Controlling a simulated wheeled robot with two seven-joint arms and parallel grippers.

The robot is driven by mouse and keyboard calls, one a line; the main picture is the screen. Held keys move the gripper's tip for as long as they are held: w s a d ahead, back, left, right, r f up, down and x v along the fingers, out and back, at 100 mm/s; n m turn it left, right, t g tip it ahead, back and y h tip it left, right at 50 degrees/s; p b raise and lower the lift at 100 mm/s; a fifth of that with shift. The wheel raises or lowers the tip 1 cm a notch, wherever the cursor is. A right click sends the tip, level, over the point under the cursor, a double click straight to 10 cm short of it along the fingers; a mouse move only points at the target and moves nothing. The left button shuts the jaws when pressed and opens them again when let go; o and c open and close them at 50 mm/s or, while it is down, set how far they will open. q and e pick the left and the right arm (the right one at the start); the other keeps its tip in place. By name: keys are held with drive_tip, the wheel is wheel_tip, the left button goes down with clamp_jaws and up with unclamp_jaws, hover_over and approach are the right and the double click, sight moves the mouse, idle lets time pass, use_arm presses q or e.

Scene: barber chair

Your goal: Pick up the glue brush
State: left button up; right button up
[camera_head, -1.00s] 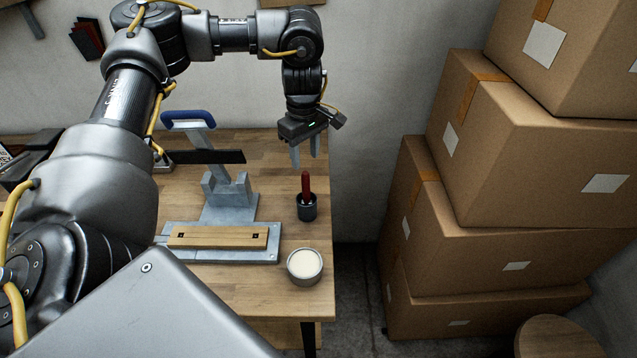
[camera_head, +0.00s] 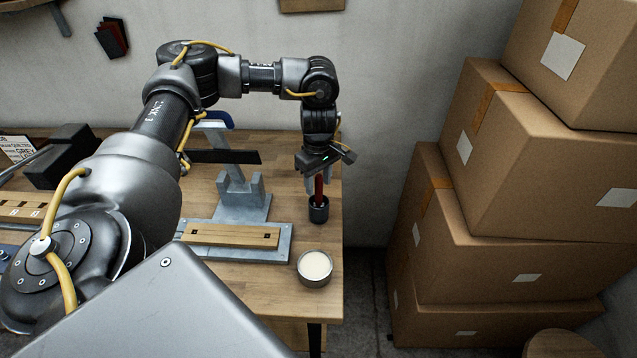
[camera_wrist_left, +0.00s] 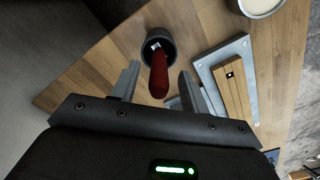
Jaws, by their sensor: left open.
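The glue brush (camera_head: 319,187) stands upright in a small dark cup (camera_head: 318,210) near the table's right edge, its red handle up. In the left wrist view the red handle (camera_wrist_left: 158,76) points toward the camera out of the dark cup (camera_wrist_left: 150,40). My left gripper (camera_head: 318,184) points down over the cup with its fingers around the height of the handle. In the wrist view my left gripper (camera_wrist_left: 157,85) is open, one finger on either side of the handle, with gaps on both sides. The brush's lower end is hidden in the cup. My right gripper is out of view.
A round pot of cream-coloured glue (camera_head: 315,266) stands in front of the cup. A metal fixture (camera_head: 241,195) with a wooden strip (camera_head: 230,236) lies to the left. Stacked cardboard boxes (camera_head: 540,160) stand right of the wooden table (camera_head: 205,179), beyond a floor gap.

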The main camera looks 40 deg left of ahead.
use_arm(q)
drive_tip(key=shift+f, duration=1.25)
clamp_jaws()
drive_tip(key=shift+r, duration=0.1)
wheel_tip(320, 180, up, 10)
drive_tip(key=shift+f+b, duration=0.1)
drive_tip(key=shift+b, duration=0.35)
